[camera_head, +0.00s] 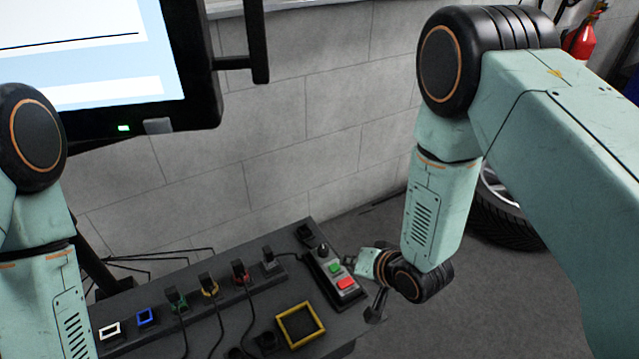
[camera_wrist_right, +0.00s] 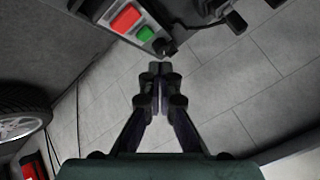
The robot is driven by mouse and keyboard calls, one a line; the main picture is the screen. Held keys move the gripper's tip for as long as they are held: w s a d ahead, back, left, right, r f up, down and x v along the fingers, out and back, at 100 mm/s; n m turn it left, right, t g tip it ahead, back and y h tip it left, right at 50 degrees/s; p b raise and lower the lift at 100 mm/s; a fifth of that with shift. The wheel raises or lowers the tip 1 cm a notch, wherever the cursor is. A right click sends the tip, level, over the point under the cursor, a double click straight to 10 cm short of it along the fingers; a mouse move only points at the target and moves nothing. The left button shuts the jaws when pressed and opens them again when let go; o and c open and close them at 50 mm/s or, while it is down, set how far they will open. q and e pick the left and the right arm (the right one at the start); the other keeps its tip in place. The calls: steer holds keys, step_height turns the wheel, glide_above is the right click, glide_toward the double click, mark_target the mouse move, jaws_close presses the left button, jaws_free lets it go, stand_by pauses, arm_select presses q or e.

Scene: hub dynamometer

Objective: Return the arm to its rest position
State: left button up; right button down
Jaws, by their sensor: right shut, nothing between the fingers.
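My right arm comes in from the right and bends down at the elbow. My right gripper (camera_head: 352,258) is small and partly hidden behind its wrist, beside the button box at the bench's right end. In the right wrist view its fingers (camera_wrist_right: 156,70) are together, with nothing between them. The button box (camera_head: 332,274) has a green and a red button and a black knob. It also shows at the top of the wrist view (camera_wrist_right: 135,22), near the fingertips; contact cannot be told. My left arm stands at the left edge, its gripper out of frame.
A dark bench (camera_head: 225,318) carries several coloured plugs and a yellow square frame (camera_head: 300,325). A monitor (camera_head: 160,60) hangs at the upper left. A grey block wall (camera_head: 310,110) is behind. A tyre (camera_head: 505,215) and a red extinguisher (camera_head: 583,40) are at the right.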

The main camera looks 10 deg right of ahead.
steer(key=s+d+f+n+g+h, duration=0.1)
steer(key=s+d+g, duration=0.1)
steer(key=s, duration=0.8)
steer(key=s+d+f+n+g+h, duration=0.1)
steer(key=s+d+f+g, duration=0.1)
steer(key=s, duration=0.8)
steer(key=s+d+f+n+g+h, duration=0.1)
steer(key=s+d+g, duration=0.3)
steer(key=s, duration=0.5)
steer(key=shift+s+d+f+h, duration=0.15)
steer(key=shift+s+f+h, duration=0.25)
steer(key=shift+h, duration=0.1)
